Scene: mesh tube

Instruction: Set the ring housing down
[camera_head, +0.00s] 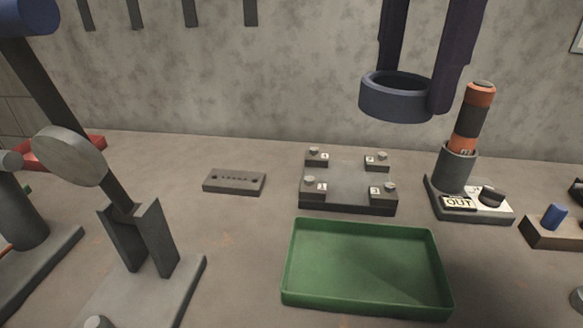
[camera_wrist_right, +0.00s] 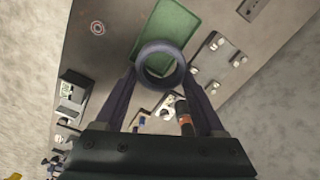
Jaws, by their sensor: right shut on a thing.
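The ring housing (camera_head: 392,104) is a dark blue-grey ring, held in the air above the back of the bench in the head view. My right gripper (camera_head: 416,88) is shut on it, with one dark finger on each side. In the right wrist view the ring housing (camera_wrist_right: 160,83) sits between the fingertips of my right gripper (camera_wrist_right: 160,77), and the bench shows through its opening. A grey plate (camera_head: 348,182) with several numbered corner blocks lies below the ring in the head picture. My left gripper is not in view.
A green tray (camera_head: 290,262) stands in front of the plate and looks empty. An orange-and-black cylinder (camera_head: 474,106) stands upright in a grey holder (camera_head: 455,170) right of the ring. A flat block (camera_head: 234,182) lies left of the plate. A grey stand (camera_head: 150,240) is at the left.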

